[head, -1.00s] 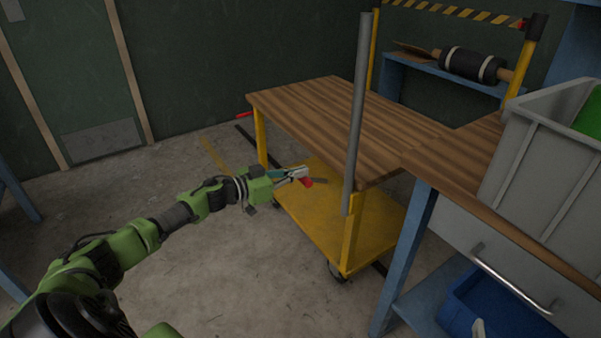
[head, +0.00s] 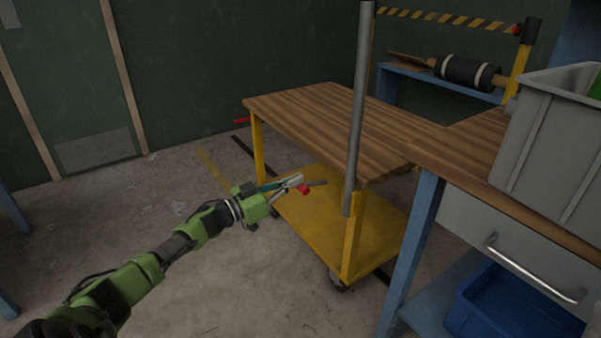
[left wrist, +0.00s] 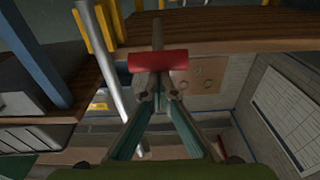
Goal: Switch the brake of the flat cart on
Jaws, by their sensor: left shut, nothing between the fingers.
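The flat cart (head: 290,112) has a wooden top, a yellow frame and a yellow lower deck (head: 381,224). A grey lever with a red grip (head: 303,189), which looks like the brake, sticks out from the cart's near side below the top. The red grip (left wrist: 158,61) lies crosswise in the left wrist view, just beyond the fingertips. My left gripper (head: 296,181) is shut and empty at the red grip; its tips (left wrist: 158,84) look very close to it, and I cannot tell whether they touch. My right gripper is not in view.
A grey upright pole (head: 358,105) stands at the cart's near corner. A wooden-topped workbench (head: 445,165) with a grey bin (head: 552,140) and a blue bin (head: 500,308) is at the right. A second red grip (head: 241,121) shows behind the cart. The floor at left is clear.

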